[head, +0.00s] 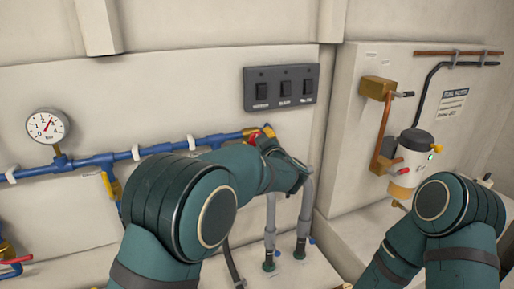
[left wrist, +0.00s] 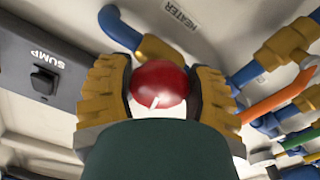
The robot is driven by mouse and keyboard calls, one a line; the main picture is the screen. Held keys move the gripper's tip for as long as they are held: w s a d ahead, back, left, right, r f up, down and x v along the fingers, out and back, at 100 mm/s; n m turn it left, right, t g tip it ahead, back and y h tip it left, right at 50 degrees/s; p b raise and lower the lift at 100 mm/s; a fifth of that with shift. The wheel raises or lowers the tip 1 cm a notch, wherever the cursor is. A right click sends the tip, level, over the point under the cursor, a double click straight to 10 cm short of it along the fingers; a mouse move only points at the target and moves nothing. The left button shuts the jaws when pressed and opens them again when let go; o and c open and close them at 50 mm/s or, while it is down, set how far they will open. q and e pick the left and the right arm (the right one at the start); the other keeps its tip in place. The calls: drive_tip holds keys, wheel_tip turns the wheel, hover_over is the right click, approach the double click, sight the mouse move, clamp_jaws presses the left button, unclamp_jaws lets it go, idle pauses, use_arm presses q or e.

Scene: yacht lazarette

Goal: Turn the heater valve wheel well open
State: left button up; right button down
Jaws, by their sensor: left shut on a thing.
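The heater valve wheel (left wrist: 158,82) is a red, rounded knob with a white mark near its lower edge in the left wrist view. It sits between the two tan fingers of my left gripper (left wrist: 162,90), which is shut on it. A "HEATER" label (left wrist: 182,16) is on the wall beyond. In the head view my left gripper (head: 264,134) is at the right end of the blue pipe, and my arm hides most of the wheel. My right arm shows at lower right in the head view, but its gripper does not show.
A black switch panel (head: 281,88) is on the wall just above my left gripper. A pressure gauge (head: 46,126) and blue pipe (head: 92,161) run to the left. Grey hoses (head: 304,210) stand below. A fuel filter (head: 410,158) and copper pipe are at right.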

use_arm(q)
drive_tip(key=n+b, duration=0.5)
drive_tip(key=shift+f, duration=0.15)
drive_tip(key=shift+n+b, duration=1.35)
drive_tip(key=shift+n, duration=0.55)
drive_tip(key=shift+d+r, duration=0.1)
drive_tip(key=shift+r, duration=0.1)
drive_tip(key=o, duration=1.2)
drive_tip(key=v, duration=1.2)
